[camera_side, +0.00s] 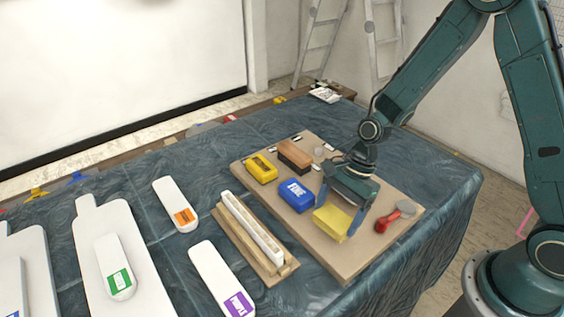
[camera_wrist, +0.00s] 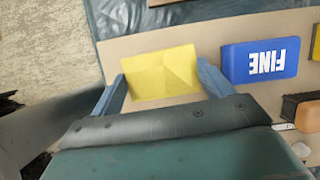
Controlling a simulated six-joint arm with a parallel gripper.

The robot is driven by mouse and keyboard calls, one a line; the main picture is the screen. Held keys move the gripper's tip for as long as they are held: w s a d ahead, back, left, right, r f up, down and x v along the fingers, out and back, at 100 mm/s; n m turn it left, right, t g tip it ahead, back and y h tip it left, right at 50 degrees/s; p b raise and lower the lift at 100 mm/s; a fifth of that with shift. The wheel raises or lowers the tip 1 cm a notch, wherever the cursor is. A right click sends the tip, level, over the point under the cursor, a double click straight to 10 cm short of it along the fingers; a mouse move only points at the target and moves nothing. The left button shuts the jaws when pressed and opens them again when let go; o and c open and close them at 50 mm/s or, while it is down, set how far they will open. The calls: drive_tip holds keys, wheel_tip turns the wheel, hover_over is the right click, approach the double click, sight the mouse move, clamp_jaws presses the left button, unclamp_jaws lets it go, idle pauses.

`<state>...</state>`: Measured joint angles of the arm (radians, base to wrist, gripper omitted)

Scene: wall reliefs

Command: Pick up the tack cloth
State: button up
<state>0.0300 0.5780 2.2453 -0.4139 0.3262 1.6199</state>
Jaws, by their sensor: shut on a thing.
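The tack cloth (camera_side: 332,222) is a yellow folded square near the front right of a tan board (camera_side: 345,267). My gripper (camera_side: 338,216) is over it with a finger on either side, shut on the cloth. In the wrist view the cloth (camera_wrist: 160,73) lies between the two blue fingers of my gripper (camera_wrist: 162,82). I cannot tell whether the cloth is touching the board or slightly above it.
A blue block marked FINE (camera_wrist: 260,60) sits close beside the gripper. A yellow block (camera_side: 262,168), a brown block (camera_side: 295,157) and a red-handled tool (camera_side: 388,220) share the board. A white bar (camera_side: 250,230) in a wooden holder lies to the left.

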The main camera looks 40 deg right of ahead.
sight(331, 213)
wheel_tip(331, 213, up, 17)
drive_tip(key=shift+f, duration=0.2)
idle(0.3)
idle(0.4)
drive_tip(key=shift+o, duration=1.1)
drive_tip(key=shift+c, duration=0.7)
drive_tip(key=w+a+f, duration=0.4)
drive_tip(key=w+a, duration=0.3)
drive_tip(key=w, duration=0.4)
drive_tip(key=w+a+f, duration=0.4)
drive_tip(key=w+a, duration=0.3)
drive_tip(key=w, duration=0.5)
drive_tip(key=shift+a, duration=0.4)
drive_tip(key=shift+w+f, duration=0.1)
